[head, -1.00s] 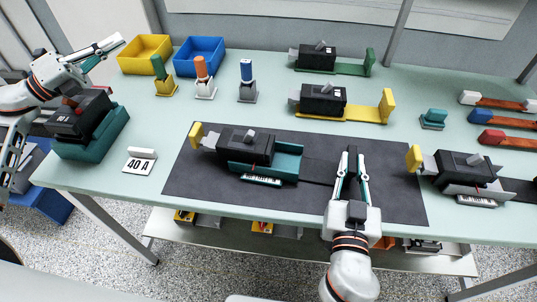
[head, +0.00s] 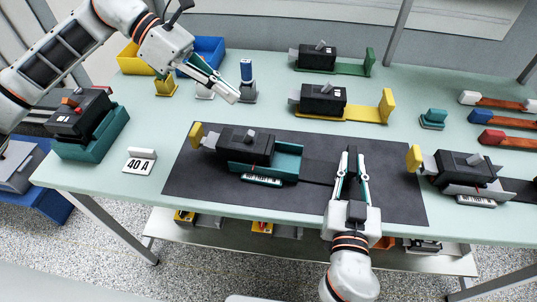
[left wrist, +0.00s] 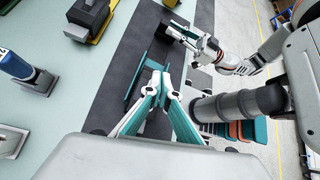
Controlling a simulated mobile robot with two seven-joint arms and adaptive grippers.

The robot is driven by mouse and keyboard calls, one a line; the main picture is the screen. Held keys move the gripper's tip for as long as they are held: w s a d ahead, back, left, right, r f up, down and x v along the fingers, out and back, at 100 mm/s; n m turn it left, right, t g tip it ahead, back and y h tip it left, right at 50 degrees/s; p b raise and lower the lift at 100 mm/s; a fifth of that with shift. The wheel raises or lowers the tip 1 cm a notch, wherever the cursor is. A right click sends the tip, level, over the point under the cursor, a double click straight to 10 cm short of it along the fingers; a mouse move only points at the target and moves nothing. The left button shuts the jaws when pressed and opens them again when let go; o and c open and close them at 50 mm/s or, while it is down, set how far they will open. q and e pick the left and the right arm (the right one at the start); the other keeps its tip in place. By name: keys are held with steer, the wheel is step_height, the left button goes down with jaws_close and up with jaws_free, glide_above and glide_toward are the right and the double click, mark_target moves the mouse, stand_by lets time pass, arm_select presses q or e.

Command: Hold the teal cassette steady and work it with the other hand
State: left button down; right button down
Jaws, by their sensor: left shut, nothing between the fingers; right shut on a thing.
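The teal cassette (head: 288,160) lies on the dark mat (head: 205,180), with a black breaker (head: 243,142) with a grey lever in its left part. A yellow block stands at the breaker's left end. My right gripper (head: 351,157) is shut on a black block at the right end of the cassette's dark strip; the exact join is hard to see. My left gripper (head: 236,97) is shut and empty, in the air behind the cassette. In the left wrist view, its fingers (left wrist: 160,75) partly hide the cassette, and the black block (left wrist: 180,33) shows in the right gripper.
Upright tools with blue (head: 246,70) and green handles stand near my left gripper. A 40 A sign (head: 139,163) and a teal holder with a breaker (head: 107,135) are at left. Other breakers stand behind and right.

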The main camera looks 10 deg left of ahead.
arm_select(q)
steer(key=a+f+m+t+y, duration=0.1)
steer(key=a+f+m+y, duration=0.3)
steer(key=a+y, duration=0.7)
steer(key=shift+n+h, duration=0.4)
steer(key=shift+n, duration=0.1)
steer(key=shift+s+a+f, duration=0.1)
steer(key=shift+a+f, duration=0.1)
steer(key=shift+f, duration=2.1)
steer(key=shift+s+a+f, duration=0.1)
steer(key=shift+a+f, duration=0.05)
steer(key=shift+f, duration=2.15)
steer(key=shift+s+d, duration=0.2)
steer(key=shift+d, duration=2.95)
steer(key=shift+a, duration=0.1)
